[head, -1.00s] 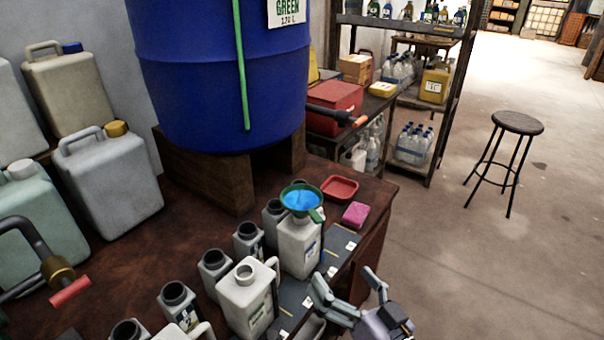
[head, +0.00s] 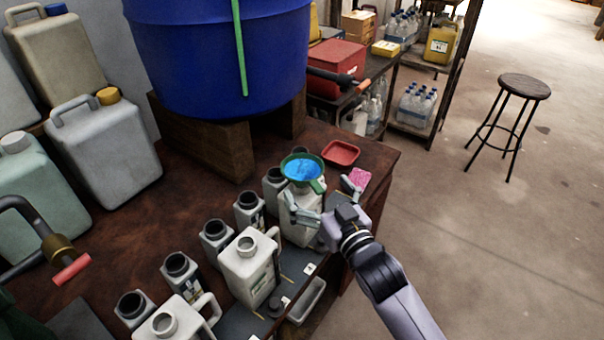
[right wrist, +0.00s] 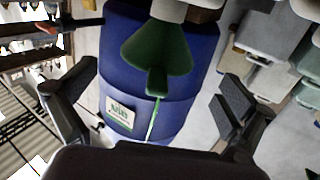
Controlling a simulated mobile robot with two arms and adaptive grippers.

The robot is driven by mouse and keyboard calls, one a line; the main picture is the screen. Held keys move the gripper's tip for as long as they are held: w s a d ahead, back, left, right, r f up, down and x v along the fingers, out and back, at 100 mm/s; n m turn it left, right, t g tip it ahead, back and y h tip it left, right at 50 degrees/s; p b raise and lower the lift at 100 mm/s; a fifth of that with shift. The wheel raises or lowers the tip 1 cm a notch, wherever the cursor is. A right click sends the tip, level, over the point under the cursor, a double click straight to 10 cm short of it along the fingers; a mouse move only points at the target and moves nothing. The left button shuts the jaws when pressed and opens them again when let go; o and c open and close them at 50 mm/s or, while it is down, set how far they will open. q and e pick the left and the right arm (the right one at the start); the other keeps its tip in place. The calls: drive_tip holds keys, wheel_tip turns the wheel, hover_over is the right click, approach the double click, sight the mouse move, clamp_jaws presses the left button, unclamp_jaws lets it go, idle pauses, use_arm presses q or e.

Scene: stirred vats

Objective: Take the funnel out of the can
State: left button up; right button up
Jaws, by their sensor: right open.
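The green funnel (head: 302,168), blue inside, sits in the mouth of a white can (head: 299,222) near the bench's right edge. In the right wrist view the funnel (right wrist: 158,60) shows with its tab between my fingers but ahead of them. My right gripper (head: 325,198) is open beside the funnel and the can's upper part, one finger in front of the can and the other on the far right side. No contact with the funnel can be made out. The funnel's spout is hidden in the can. My left gripper is not in view.
A large blue vat (head: 220,60) stands on wooden blocks behind. Another white can (head: 249,268) and several dark-necked bottles stand to the left. A red tray (head: 341,153) and a pink sponge (head: 360,177) lie close by. Open floor lies to the right.

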sight(301, 169)
drive_tip(key=shift+w+a+r, duration=0.15)
drive_tip(key=shift+w+a, duration=0.1)
drive_tip(key=shift+w, duration=0.3)
drive_tip(key=p+x, duration=0.1)
drive_tip(key=x, duration=0.3)
drive_tip(key=shift+w, duration=0.15)
drive_tip(key=shift+c, duration=0.6)
drive_tip(key=c, duration=0.9)
